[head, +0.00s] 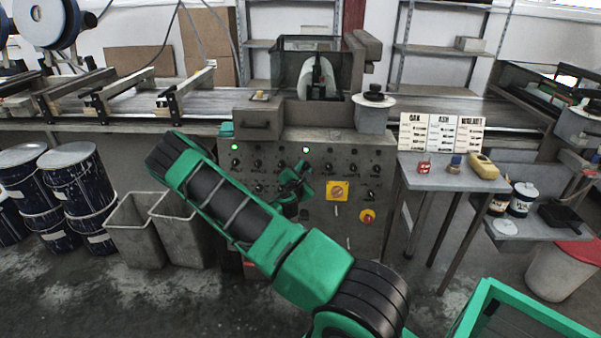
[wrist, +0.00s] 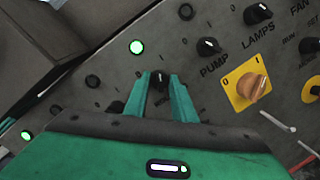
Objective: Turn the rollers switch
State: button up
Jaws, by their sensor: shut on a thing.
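My gripper (wrist: 159,80) has its two green fingers on either side of a small black knob (wrist: 160,81) and is shut on it. The label under this knob is partly hidden by the fingers; it appears to be the rollers switch.
Right of my gripper are the PUMP knob (wrist: 209,47), the LAMPS knob (wrist: 258,14) and an orange rotary switch (wrist: 254,87) on a yellow plate. A red and yellow button (head: 367,216) is lower right. A side table (head: 445,178) stands right of the panel, grey bins (head: 138,235) left.

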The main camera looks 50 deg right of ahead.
jog(key=shift+w+a+f, duration=0.1)
jog(key=shift+a+f, duration=0.05)
jog(key=o, duration=1.1)
jog(key=shift+c, duration=0.2)
jog(key=v, duration=1)
jog(key=shift+a, duration=0.25)
